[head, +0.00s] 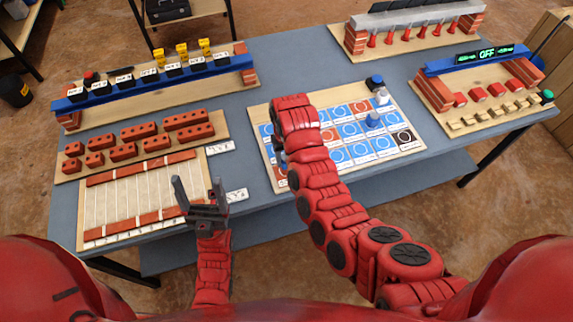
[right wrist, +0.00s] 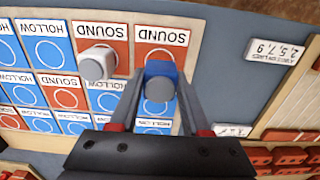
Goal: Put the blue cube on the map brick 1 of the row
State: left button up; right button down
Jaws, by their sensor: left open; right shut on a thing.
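The blue cube (right wrist: 160,70), with a grey round knob facing the camera, is between the fingers of my right gripper (right wrist: 158,80), which is shut on it. It is over the edge of a brown SOUND card (right wrist: 162,38) at one corner of the map board (right wrist: 118,8); I cannot tell whether it touches. In the head view, my right gripper (head: 280,155) is mostly hidden by its arm, at the left side of the map board (head: 266,112). My left gripper (head: 198,190) is open and empty above the right end of the lined wooden board (head: 148,192).
A white piece (right wrist: 97,63) stands on the map close to the cube. Another blue piece (head: 373,120) and a white piece (head: 382,96) stand at the map's right. Loose red bricks (head: 140,132) lie at left. A label plate (head: 236,195) lies between the boards.

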aim_at(286, 165)
jog(key=shift+w, duration=0.1)
jog(key=shift+f+p, duration=0.35)
jog(key=shift+p, duration=0.1)
jog(key=shift+f+p, duration=0.5)
jog(key=shift+f, duration=0.9)
jog(key=shift+f, duration=0.1)
jog(key=shift+c, duration=1.8)
grip_release()
